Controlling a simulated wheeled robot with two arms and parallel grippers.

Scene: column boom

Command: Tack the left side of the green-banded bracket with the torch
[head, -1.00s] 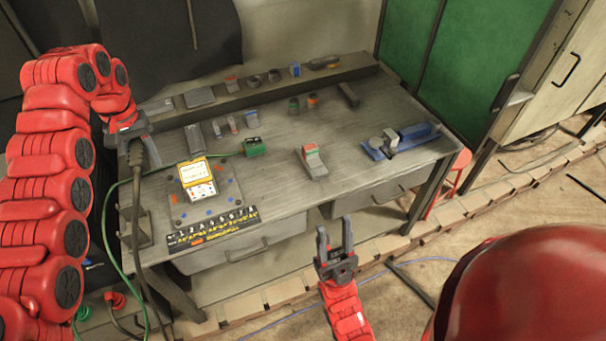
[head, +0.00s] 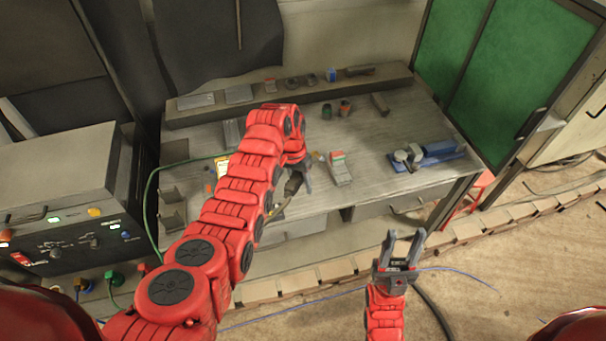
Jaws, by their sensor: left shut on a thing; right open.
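My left gripper (head: 303,172) is over the middle of the workbench, shut on the dark torch (head: 293,184). Much of the torch is hidden by my red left arm, and I cannot tell where its tip points. I cannot make out a green-banded bracket for certain; my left arm covers the part of the bench where the yellow-lidded box and the green clamp stood. My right gripper (head: 403,247) is open and empty in front of the bench.
The grey workbench (head: 380,135) carries a blue vise (head: 440,152) at right. Small cups (head: 345,108) stand near the back shelf. A welding machine (head: 60,190) stands at left, with a green cable (head: 152,205) running to the bench. A green screen (head: 540,60) stands back right.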

